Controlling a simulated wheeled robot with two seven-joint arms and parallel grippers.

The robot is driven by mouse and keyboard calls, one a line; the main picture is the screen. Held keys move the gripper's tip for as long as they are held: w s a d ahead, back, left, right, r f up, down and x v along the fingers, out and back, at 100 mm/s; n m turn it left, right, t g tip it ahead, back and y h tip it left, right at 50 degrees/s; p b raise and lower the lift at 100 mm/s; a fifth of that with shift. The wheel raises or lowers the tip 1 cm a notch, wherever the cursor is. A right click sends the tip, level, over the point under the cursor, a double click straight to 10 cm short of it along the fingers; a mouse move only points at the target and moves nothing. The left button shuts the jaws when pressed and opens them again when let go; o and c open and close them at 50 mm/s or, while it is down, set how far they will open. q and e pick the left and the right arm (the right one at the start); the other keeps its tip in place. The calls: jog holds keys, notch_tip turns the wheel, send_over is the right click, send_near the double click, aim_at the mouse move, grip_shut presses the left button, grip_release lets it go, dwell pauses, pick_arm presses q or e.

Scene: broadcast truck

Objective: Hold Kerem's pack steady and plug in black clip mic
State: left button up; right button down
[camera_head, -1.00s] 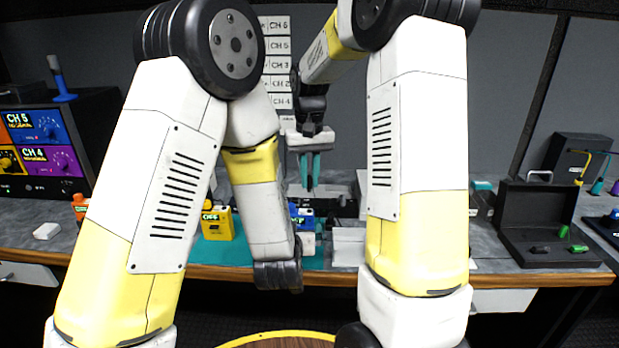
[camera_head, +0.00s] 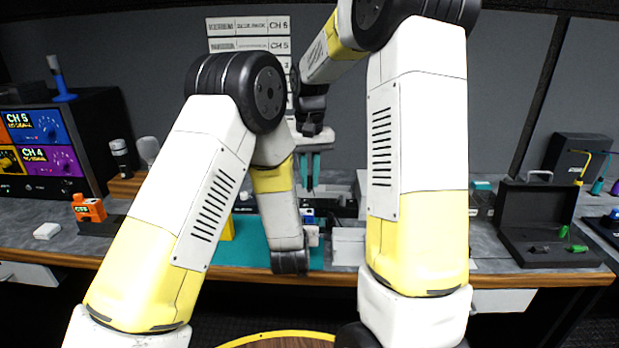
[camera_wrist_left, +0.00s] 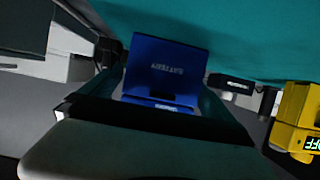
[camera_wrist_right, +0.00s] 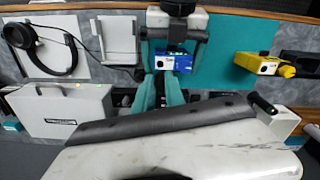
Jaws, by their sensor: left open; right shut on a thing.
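In the head view only a little blue (camera_head: 308,213) shows; my left arm covers much of that spot. My right gripper (camera_head: 309,170) points down above the bench behind the pack. Its teal fingers (camera_wrist_right: 159,92) are shut on a small dark thing, mostly hidden between them; I cannot tell whether it is the black clip mic. It looks apart from the pack.
A yellow pack (camera_wrist_right: 262,65) stands beside the blue one on the teal mat (camera_wrist_right: 225,40). Headphones (camera_wrist_right: 40,50) and a grey case (camera_wrist_right: 65,110) lie on the other side. An open black case (camera_head: 548,240) with small green and dark pieces is at the right. An orange pack (camera_head: 88,208) stands left.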

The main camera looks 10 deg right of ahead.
pick_arm(q)
jog(key=shift+x, duration=1)
jog(key=shift+c, duration=0.4)
jog(key=shift+o, duration=0.4)
jog(key=c, duration=1.6)
